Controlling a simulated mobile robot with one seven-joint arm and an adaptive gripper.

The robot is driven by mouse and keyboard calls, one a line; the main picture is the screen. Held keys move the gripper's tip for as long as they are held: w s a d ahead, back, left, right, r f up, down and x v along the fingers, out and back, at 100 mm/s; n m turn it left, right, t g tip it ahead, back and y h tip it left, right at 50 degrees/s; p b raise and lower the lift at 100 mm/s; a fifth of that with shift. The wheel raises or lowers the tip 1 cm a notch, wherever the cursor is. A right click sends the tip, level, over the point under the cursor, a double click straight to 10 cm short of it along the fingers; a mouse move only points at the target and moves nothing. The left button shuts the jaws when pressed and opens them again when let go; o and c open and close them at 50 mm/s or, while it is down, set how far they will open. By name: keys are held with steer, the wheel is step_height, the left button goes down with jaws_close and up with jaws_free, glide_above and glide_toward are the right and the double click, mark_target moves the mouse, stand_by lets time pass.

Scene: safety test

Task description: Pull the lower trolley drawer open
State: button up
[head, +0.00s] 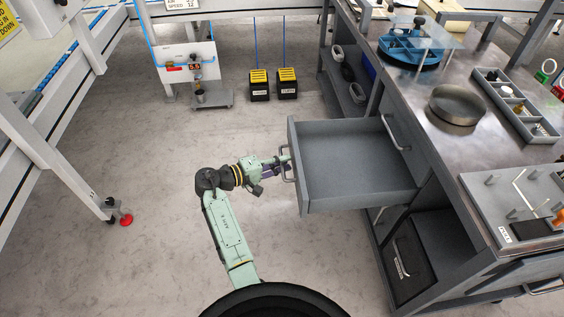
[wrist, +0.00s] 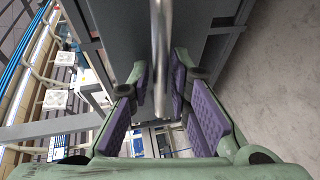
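The lower trolley drawer (head: 352,178) is grey, empty inside and pulled well out from the trolley, below a closed upper drawer (head: 405,125). Its bar handle (head: 287,168) is on its front face, at the left in the head view. My gripper (head: 284,161) is at this handle. In the wrist view, the metal handle bar (wrist: 160,55) stands upright between the purple finger pads of my gripper (wrist: 161,82). The fingers partly hide the handle in the head view.
The trolley top (head: 440,140) holds a round metal piece (head: 455,104), a blue organiser (head: 410,45) and a grey tray (head: 515,105). Two black-and-yellow boxes (head: 260,85) stand on the floor behind. A white frame (head: 75,170) stands left. Floor left of the drawer is clear.

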steer(key=v, duration=1.2)
